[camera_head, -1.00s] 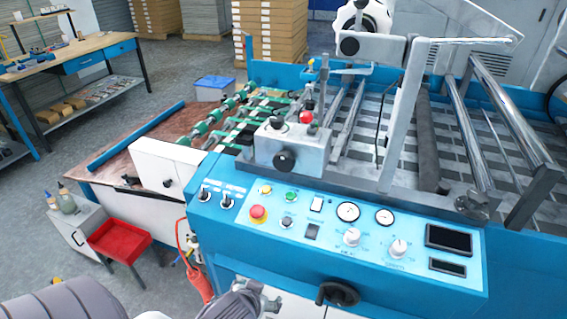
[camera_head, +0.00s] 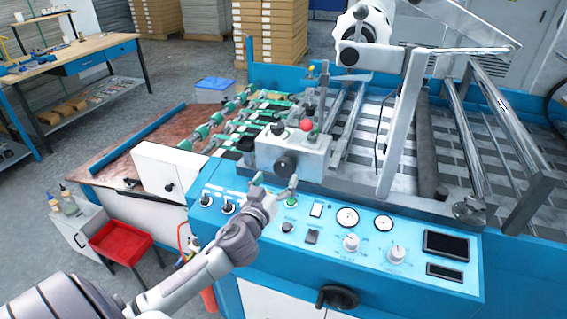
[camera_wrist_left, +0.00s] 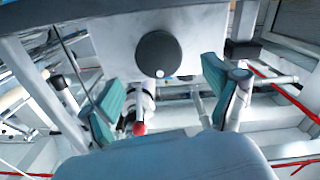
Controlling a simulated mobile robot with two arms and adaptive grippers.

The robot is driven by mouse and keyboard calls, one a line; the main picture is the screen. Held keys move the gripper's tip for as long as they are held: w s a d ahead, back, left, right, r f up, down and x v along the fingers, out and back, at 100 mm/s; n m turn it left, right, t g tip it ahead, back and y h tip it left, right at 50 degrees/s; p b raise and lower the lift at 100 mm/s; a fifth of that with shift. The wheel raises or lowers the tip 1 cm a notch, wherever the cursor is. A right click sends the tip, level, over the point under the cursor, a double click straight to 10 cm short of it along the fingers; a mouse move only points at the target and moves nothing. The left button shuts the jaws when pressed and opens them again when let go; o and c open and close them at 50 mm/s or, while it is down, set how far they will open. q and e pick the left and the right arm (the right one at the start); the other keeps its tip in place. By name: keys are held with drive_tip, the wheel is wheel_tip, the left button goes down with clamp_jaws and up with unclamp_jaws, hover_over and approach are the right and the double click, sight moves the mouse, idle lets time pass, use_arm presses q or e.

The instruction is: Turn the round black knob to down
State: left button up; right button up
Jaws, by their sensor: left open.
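The round black knob (camera_head: 285,165) sits on the front of a grey metal block (camera_head: 312,155) above the blue control panel. It also shows in the left wrist view (camera_wrist_left: 159,52), with a white dot at its lower edge in that picture. My left gripper (camera_head: 274,184) is open and empty, just below and in front of the knob, over the panel. In the left wrist view its teal-padded fingers (camera_wrist_left: 163,88) are spread, with the knob between and beyond them. They appear apart from the knob. My right gripper is not in view.
The blue control panel (camera_head: 330,262) carries buttons, gauges and dials below the block.

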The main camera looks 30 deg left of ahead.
sight(283, 169)
use_arm(q)
drive_tip(key=p+x, duration=0.1)
drive_tip(key=x, duration=0.4)
drive_tip(key=shift+w+a, duration=0.1)
drive_tip(key=shift+w, duration=0.2)
drive_tip(key=c, duration=1.1)
